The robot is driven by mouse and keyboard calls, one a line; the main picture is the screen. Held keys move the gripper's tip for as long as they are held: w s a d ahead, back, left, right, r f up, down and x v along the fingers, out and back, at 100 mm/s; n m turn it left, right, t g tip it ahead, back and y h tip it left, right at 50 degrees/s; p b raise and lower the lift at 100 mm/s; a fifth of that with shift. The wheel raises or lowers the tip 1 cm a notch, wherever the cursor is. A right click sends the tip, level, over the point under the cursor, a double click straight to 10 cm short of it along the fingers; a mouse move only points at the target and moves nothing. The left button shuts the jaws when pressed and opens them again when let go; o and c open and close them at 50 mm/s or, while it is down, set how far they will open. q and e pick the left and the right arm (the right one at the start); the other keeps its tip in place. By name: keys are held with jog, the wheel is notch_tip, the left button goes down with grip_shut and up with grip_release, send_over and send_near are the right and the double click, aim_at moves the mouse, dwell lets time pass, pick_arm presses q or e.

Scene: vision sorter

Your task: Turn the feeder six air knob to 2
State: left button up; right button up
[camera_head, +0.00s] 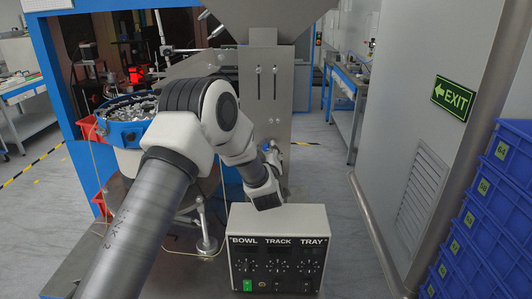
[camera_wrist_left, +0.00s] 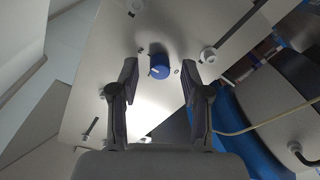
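A blue knob (camera_wrist_left: 160,66) with a white pointer mark sits on a pale metal plate (camera_wrist_left: 108,45) in the left wrist view. Small dark marks stand on the plate on both sides of it; I cannot read them. My left gripper (camera_wrist_left: 159,80) is open, with one finger on each side of the knob and a gap on both sides. In the head view my left gripper (camera_head: 272,157) is small and partly hidden by its own wrist, close to the grey metal panel of the machine. My right gripper is out of view.
A control box (camera_head: 278,220) marked BOWL, TRACK and TRAY stands below my left wrist. A blue bowl feeder (camera_head: 126,133) full of metal parts is at left. Blue crates (camera_head: 486,215) are stacked at right. A thin cable (camera_wrist_left: 262,122) crosses the wrist view's right side.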

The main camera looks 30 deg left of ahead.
pick_arm(q)
jog(key=v, duration=1.2)
jog(key=shift+f, duration=0.1)
